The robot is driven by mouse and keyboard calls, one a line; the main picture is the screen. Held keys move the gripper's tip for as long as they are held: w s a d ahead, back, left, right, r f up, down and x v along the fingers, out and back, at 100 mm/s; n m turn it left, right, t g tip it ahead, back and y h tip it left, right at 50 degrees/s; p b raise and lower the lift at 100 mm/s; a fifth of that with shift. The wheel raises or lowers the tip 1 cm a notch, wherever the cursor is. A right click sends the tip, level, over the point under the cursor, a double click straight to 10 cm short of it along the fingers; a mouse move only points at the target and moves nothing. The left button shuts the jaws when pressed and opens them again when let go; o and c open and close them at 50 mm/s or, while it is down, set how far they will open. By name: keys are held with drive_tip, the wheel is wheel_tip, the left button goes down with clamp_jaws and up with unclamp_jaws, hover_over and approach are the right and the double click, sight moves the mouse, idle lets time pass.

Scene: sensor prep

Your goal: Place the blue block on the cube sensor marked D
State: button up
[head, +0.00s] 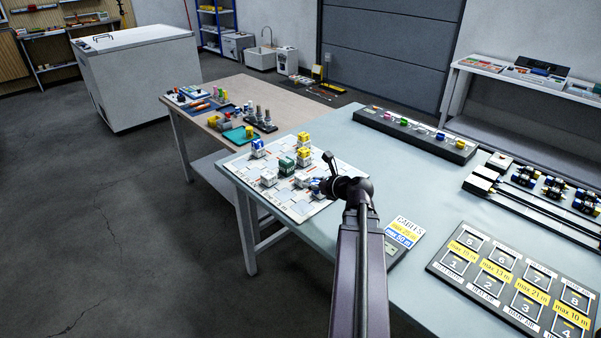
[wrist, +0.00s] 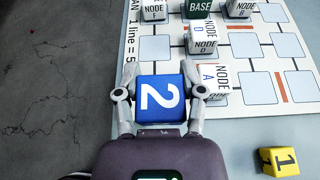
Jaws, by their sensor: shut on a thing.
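The blue block (wrist: 160,99), with a white 2 on its face, is between the two fingers of my gripper (wrist: 160,93) in the wrist view. My gripper is shut on it, near the board's edge. A white cube marked D (wrist: 204,46) stands on the board, above and right of the held block in the picture and apart from it. A white cube marked A (wrist: 217,80) stands nearer, just right of the right finger. In the head view my gripper (head: 330,178) is over the board's near right part; the held block is hard to make out there.
The board (wrist: 258,88) also carries a green BASE cube (wrist: 200,9) and a cube marked F (wrist: 154,10). A yellow block with a 1 (wrist: 279,161) lies on the table off the board. A blue-topped cube (head: 258,148) stands at the board's far left.

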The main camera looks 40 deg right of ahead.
drive_tip(key=w+d, duration=0.2)
drive_tip(key=w, duration=0.2)
drive_tip(key=w+d+f+b, duration=0.1)
drive_tip(key=w+d, duration=0.1)
drive_tip(key=w, duration=0.3)
drive_tip(key=w+d, duration=0.2)
drive_tip(key=w, duration=0.3)
drive_tip(key=shift+w+d+f, duration=0.15)
drive_tip(key=shift+f, duration=0.1)
drive_tip(key=shift+f+b, duration=1.75)
drive_tip(key=shift+b, duration=0.25)
drive_tip(key=shift+f, duration=0.15)
drive_tip(key=o, duration=1)
